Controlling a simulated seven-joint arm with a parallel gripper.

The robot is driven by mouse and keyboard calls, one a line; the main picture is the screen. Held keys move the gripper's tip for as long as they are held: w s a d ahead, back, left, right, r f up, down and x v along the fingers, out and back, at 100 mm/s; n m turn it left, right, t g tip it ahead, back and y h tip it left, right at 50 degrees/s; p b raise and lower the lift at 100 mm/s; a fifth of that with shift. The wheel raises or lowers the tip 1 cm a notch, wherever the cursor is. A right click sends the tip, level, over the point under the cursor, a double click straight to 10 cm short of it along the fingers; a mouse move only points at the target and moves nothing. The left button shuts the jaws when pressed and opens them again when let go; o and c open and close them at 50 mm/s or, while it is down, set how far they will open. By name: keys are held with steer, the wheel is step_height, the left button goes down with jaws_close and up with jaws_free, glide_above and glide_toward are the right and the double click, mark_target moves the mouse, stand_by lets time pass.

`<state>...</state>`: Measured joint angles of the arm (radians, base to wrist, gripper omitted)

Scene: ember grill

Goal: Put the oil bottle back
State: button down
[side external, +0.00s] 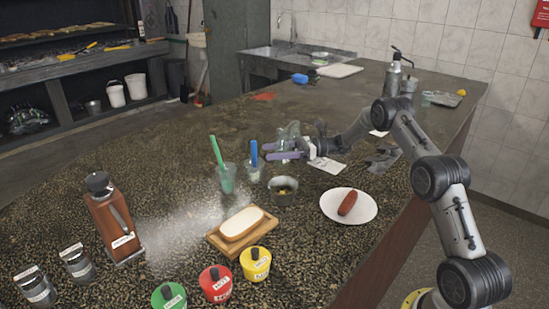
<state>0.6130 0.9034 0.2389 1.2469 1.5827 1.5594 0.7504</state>
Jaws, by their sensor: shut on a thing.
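My gripper (276,151), with purple fingers, is low over the middle of the counter and points left. It is shut on a clear, see-through bottle (290,132), whose upper part shows just behind and above the fingers. I take this to be the oil bottle. The fingers hide its lower part, so I cannot tell whether its base touches the counter. It looks roughly upright.
Cups with a green brush (217,152) and a blue brush (254,155) stand close left of my gripper. A metal bowl (284,191), a plate (333,213) with a sausage and a wooden board (214,239) with bread lie nearer. The counter (190,150) farther left is clear.

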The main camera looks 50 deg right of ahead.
steer(key=shift+f, duration=1)
steer(key=shift+f, duration=0.15)
steer(key=shift+c, duration=0.6)
jaws_free()
steer(key=v, duration=1.2)
steer(key=shift+r, duration=0.2)
